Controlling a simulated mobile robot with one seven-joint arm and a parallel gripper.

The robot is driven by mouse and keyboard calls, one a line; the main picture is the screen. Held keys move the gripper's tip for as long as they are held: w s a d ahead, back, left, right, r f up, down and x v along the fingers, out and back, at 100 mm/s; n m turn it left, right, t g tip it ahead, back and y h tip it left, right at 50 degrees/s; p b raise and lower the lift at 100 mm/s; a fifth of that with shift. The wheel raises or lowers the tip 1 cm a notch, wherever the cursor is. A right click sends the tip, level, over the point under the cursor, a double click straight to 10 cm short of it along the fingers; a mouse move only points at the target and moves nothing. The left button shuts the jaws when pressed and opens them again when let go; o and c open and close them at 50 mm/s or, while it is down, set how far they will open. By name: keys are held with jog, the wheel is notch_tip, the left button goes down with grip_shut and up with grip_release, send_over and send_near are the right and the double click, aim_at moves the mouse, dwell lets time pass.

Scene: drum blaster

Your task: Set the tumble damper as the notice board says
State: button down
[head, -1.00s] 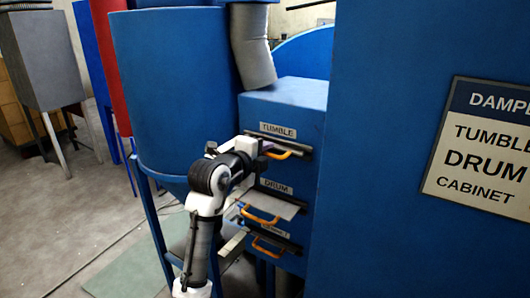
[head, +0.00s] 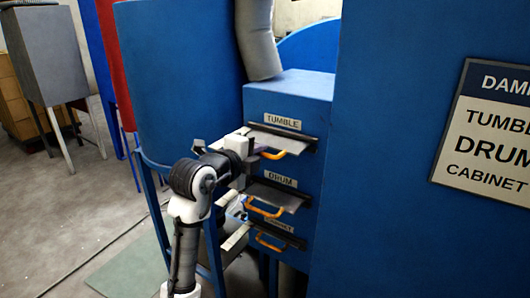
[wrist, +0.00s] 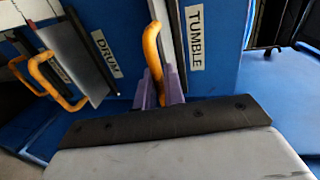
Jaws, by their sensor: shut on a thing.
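The blue damper box (head: 318,97) has three slots with plates, labelled from the top TUMBLE, DRUM and a third label that is hard to read. The tumble damper (head: 285,141) is a grey plate with an orange handle, partly out of its slot. My gripper (head: 262,155) is at that handle; in the wrist view its purple fingers are shut on the orange handle (wrist: 152,50) beside the TUMBLE label. The notice board (head: 490,135) at the right reads TUMBLE, DRUM, CABINET; its right side, with any settings, is cut off by the picture edge.
The drum damper plate (head: 278,196) sticks out below, with its orange handle. The lowest damper's orange handle (head: 268,243) is beneath it. A blue vessel (head: 185,75) on legs stands left of the box, and a large blue wall (head: 400,220) to the right.

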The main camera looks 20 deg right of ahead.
jog(key=c, duration=1.6)
grip_release()
jog(key=shift+c, duration=0.2)
jog(key=shift+a, duration=0.1)
jog(key=b+v, duration=0.3)
jog(key=v, duration=1)
jog(key=shift+s+a, duration=0.2)
jog(key=shift+a, duration=0.05)
jog(key=shift+r, duration=0.15)
